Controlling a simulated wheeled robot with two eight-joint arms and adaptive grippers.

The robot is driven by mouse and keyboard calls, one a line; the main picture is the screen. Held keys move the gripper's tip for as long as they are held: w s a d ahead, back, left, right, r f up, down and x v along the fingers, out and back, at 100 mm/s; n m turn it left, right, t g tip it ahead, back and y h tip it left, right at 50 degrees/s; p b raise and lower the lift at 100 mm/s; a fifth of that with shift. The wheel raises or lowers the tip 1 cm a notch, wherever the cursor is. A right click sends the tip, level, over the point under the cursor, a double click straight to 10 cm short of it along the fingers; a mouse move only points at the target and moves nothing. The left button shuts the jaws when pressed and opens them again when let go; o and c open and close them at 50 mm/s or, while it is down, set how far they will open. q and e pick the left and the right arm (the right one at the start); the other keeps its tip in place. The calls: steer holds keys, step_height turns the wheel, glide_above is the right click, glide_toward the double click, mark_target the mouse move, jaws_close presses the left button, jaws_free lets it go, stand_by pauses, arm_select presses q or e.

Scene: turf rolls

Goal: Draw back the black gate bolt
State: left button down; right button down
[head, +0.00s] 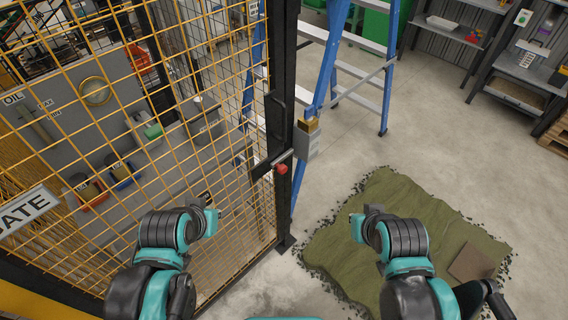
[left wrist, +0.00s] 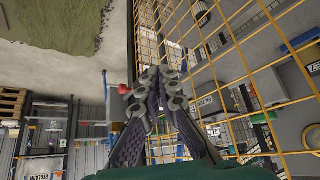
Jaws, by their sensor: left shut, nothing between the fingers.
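The black gate bolt (head: 264,168) sits on the dark edge frame of the yellow mesh gate (head: 180,130). Its red knob (head: 282,169) stands out at the right end, by the dark post. In the left wrist view, the red knob (left wrist: 123,89) shows just left of the fingers of my left gripper (left wrist: 159,78). The fingers are shut and empty, in front of the mesh; I cannot tell how far they are from the knob. The bolt's body is hard to make out there.
A black pull handle (head: 276,115) is above the bolt. A blue ladder (head: 330,60) stands behind. Green turf (head: 400,225) lies on the floor at right. Shelves (head: 535,65) line the back right. Open floor (head: 440,130) lies between.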

arm_select(q)
steer(key=w+d+m+h+p, duration=0.1)
steer(key=w+d+m+h, duration=0.4)
steer(key=w, duration=0.6)
steer(key=m+p, duration=0.1)
steer(key=m, duration=0.2)
glide_toward(283, 166)
steer(key=shift+w+r+g+h, duration=0.4)
steer(key=shift+w+r, duration=0.15)
steer(key=shift+w, duration=0.2)
steer(key=b+x, duration=0.3)
steer(key=x, duration=0.5)
steer(key=shift+w+d+f, duration=0.1)
steer(key=shift+f, duration=0.05)
steer(key=shift+x, duration=0.75)
steer(key=s+a, duration=0.3)
steer(key=shift+s+a, duration=0.2)
steer(key=shift+s, duration=0.1)
